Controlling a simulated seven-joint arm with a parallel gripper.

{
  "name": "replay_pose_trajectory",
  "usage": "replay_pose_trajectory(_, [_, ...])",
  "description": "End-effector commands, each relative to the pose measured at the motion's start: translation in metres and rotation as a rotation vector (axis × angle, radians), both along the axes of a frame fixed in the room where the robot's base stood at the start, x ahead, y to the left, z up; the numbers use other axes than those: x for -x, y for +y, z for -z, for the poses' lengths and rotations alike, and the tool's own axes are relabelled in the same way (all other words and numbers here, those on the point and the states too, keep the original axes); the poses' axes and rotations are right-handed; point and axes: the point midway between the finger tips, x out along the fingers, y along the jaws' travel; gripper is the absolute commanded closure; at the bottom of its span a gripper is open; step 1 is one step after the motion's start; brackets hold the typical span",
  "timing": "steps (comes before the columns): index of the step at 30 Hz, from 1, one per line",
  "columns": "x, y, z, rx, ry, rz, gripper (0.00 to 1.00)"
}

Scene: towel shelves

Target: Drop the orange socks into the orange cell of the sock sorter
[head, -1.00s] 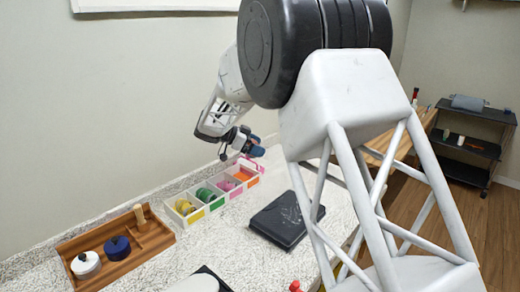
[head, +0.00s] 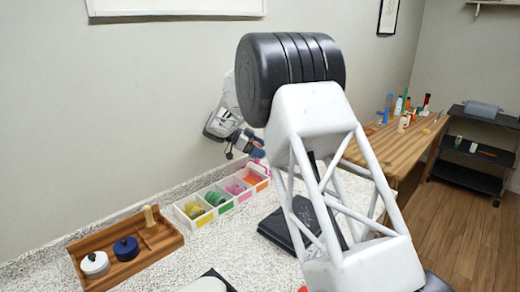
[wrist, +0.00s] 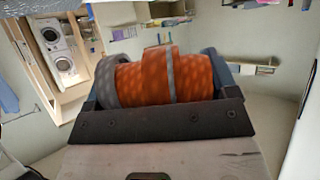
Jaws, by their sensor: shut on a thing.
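My gripper (head: 258,148) is shut on the orange socks (wrist: 150,82), a rolled orange bundle with light speckles and grey bands in the wrist view. Its blue fingers sit on both sides of the bundle. In the head view the gripper hangs above the far right end of the white sock sorter (head: 205,220), over or near its orange cell (head: 254,180). Orange shows inside that cell. The socks in my gripper are hard to make out in the head view.
Yellow, green and pink cells of the sorter hold coloured socks. A black flat object (head: 275,225) lies right of the sorter.

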Motion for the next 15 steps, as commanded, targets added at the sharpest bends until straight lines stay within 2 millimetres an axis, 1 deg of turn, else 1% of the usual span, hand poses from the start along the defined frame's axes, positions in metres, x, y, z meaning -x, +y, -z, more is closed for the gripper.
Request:
replay_pose_trajectory(10, [0.0001,0.0000,0.0008,0.000,0.000,0.000,0.44])
replay_pose_trajectory(15, [0.0001,0.0000,0.0057,0.000,0.001,0.000,0.44])
